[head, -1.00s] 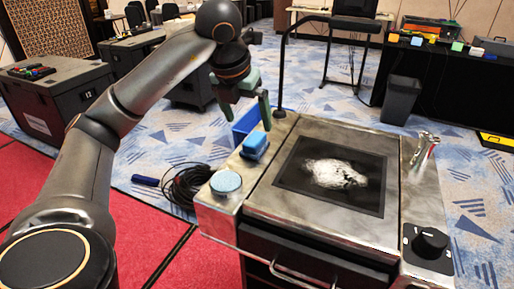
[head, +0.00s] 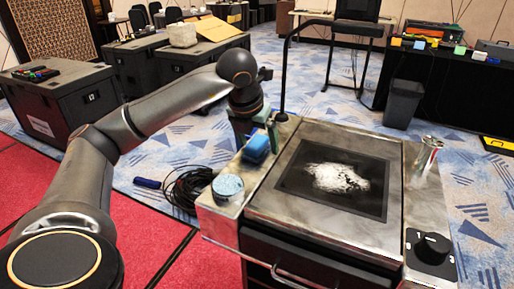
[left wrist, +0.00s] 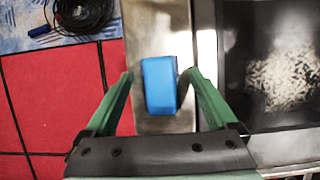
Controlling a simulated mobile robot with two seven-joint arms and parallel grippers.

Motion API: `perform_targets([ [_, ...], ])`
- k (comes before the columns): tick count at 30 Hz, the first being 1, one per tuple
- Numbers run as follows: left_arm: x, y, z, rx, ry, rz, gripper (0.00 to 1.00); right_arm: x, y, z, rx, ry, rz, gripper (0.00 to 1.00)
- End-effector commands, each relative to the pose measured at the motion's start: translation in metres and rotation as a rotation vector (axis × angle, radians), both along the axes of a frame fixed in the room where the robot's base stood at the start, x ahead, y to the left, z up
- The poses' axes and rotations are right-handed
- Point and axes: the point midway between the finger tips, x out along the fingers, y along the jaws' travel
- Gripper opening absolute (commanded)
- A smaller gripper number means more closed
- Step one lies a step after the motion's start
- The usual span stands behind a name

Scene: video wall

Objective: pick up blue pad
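The blue pad (head: 256,148) is a small rounded block on the left metal ledge of the workstation. It also shows in the left wrist view (left wrist: 159,88), between the fingers. My left gripper (head: 257,122) is at the pad from behind in the head view, with green fingers. In the left wrist view the left gripper (left wrist: 160,75) is open, one fingertip on each side of the pad, with a gap on both sides. My right gripper is in neither view.
A round light-blue disc (head: 228,186) sits nearer on the same ledge. The metal workstation (head: 310,225) has a dark panel (head: 300,182) with a pale heap. A thin bent post (head: 284,75) rises just behind the pad. A black cable coil (head: 190,188) lies on the floor.

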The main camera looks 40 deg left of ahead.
Motion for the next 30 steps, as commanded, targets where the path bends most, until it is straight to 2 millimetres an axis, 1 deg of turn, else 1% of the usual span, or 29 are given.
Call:
perform_targets([
  [1, -0.0001, 0.0001, 0.0003, 0.000, 0.000, 0.000, 0.84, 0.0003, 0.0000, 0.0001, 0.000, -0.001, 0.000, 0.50],
  [2, -0.0001, 0.0001, 0.0003, 0.000, 0.000, 0.000, 0.81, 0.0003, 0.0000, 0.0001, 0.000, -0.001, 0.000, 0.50],
  [21, -0.0001, 0.0000, 0.0006, 0.000, 0.000, 0.000, 0.09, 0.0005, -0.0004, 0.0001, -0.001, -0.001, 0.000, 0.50],
  [22, -0.0001, 0.0000, 0.0007, 0.000, -0.001, 0.001, 0.07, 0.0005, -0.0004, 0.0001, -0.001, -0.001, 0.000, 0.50],
  [30, 0.0001, -0.0001, 0.0024, -0.001, -0.001, 0.001, 0.07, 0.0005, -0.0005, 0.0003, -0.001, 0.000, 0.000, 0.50],
])
